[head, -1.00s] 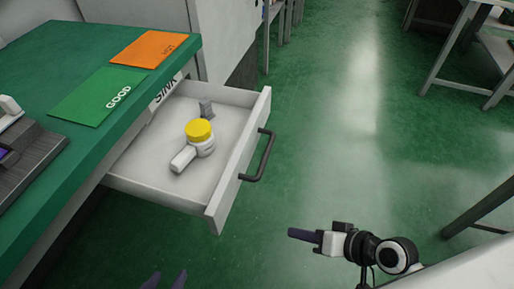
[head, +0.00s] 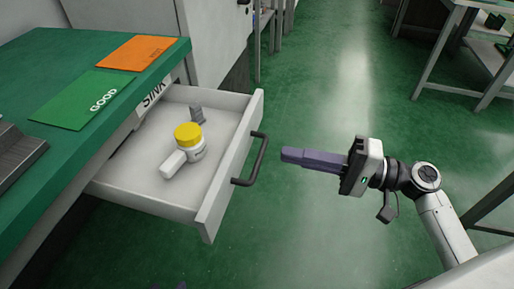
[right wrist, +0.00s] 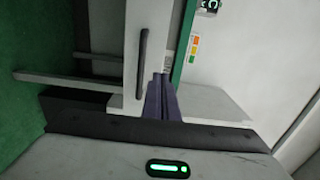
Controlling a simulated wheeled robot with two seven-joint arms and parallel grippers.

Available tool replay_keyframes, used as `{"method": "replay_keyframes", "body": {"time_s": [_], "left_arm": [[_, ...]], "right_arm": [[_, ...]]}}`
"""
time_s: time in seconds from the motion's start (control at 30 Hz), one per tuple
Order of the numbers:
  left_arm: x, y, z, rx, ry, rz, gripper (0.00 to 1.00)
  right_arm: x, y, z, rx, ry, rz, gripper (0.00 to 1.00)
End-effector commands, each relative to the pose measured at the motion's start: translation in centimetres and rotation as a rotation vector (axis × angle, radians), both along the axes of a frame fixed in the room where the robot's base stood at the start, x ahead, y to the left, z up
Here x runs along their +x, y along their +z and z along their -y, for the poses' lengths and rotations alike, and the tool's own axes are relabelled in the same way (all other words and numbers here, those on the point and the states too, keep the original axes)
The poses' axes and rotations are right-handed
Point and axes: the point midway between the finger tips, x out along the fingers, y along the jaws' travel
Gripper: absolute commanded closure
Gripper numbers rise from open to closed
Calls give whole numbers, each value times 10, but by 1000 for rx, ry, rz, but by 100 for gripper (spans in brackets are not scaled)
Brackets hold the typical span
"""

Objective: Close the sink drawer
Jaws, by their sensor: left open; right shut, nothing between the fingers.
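The white sink drawer (head: 140,190) is pulled open under the green bench, beside its SINK label (head: 153,95). Its dark handle (head: 254,162) is on the front panel and also shows in the right wrist view (right wrist: 142,65). My right gripper (head: 284,155) is shut and empty, just right of the handle with a small gap. Its fingers (right wrist: 161,78) show beside the handle in the right wrist view. My left gripper (head: 168,286) is open; only its fingertips show at the bottom edge, below the drawer.
A yellow-capped white object (head: 188,145) and a small grey piece (head: 197,115) lie in the drawer. Green GOOD (head: 82,98) and orange (head: 137,54) cards lie on the bench (head: 70,180).

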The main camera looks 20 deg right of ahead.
Motion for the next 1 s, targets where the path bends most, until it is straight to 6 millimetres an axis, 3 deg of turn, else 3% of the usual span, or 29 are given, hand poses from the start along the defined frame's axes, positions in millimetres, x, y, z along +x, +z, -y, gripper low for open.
{"method": "replay_keyframes", "body": {"time_s": [0.2, 0.4, 1.0], "left_arm": [[1, -3, 2, 1, -9, -9, 58], [1, -5, 3, 1, -15, -15, 58], [1, -4, 4, 2, -19, -19, 58]], "right_arm": [[26, 1, -39, 2, 2, 4, 100], [41, 0, -61, 0, 0, 1, 100], [47, 0, -69, 0, -4, -1, 100]]}}
